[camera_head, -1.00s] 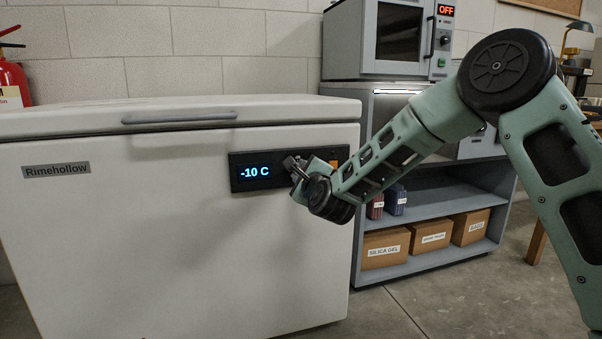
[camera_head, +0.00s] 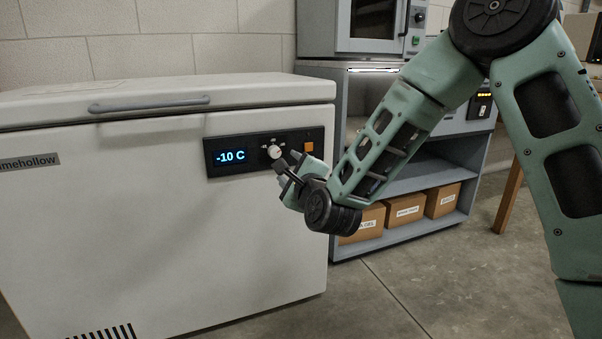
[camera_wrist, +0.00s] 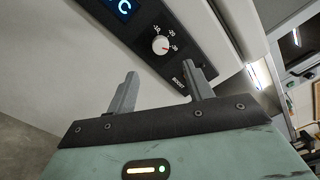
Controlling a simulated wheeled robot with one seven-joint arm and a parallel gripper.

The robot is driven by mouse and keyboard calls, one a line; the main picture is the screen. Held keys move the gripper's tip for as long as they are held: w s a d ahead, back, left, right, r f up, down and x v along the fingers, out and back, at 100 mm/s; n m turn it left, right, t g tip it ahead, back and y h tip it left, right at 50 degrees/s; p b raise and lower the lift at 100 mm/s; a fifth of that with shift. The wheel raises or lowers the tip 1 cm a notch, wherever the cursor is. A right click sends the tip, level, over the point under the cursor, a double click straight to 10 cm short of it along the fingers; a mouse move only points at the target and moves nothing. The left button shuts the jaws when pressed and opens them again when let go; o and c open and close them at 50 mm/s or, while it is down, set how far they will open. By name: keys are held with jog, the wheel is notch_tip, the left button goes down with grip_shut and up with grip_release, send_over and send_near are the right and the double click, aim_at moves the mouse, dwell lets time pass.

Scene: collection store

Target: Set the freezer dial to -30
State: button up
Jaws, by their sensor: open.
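The white chest freezer (camera_head: 150,220) has a dark control panel (camera_head: 252,165) at its upper right front. Its display (camera_head: 230,156) reads -10 C in blue. The white round dial (camera_head: 274,152) is right of the display. In the wrist view the dial (camera_wrist: 160,45) has labels -10, -20 and -30 around it; its small reddish mark appears to face the -30 side. My gripper (camera_head: 287,163) is just below and right of the dial. In the wrist view my gripper (camera_wrist: 160,70) is open and empty, with the dial beyond the fingertips, apparently apart from them.
An orange button (camera_head: 309,147), labelled BOOST in the wrist view, sits at the panel's right end. A grey shelf unit (camera_head: 395,225) with labelled boxes stands right of the freezer, with an oven-like cabinet (camera_head: 365,25) on top. The floor in front is clear.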

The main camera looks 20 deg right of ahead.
jog(key=s+p, duration=0.1)
jog(key=s, duration=0.5)
jog(key=shift+s, duration=0.35)
jog(key=shift+d, duration=0.1)
jog(key=s+a+f+n+g+y+p, duration=0.2)
jog(key=s+a+f+n+g+y, duration=0.25)
jog(key=s+a+n+g, duration=0.9)
jog(key=s+d+r+n+g+h+p, duration=0.1)
jog(key=s+d+n+g+h, duration=0.15)
jog(key=s+n, duration=0.65)
jog(key=s+d+n+g+h, duration=0.2)
jog(key=s+d+n, duration=0.2)
jog(key=s+n, duration=0.5)
notch_tip(320, 180, up, 39)
jog(key=s+p, duration=0.1)
jog(key=p, duration=3.7)
jog(key=shift+s+d+f, duration=0.15)
jog(key=shift+s, duration=0.2)
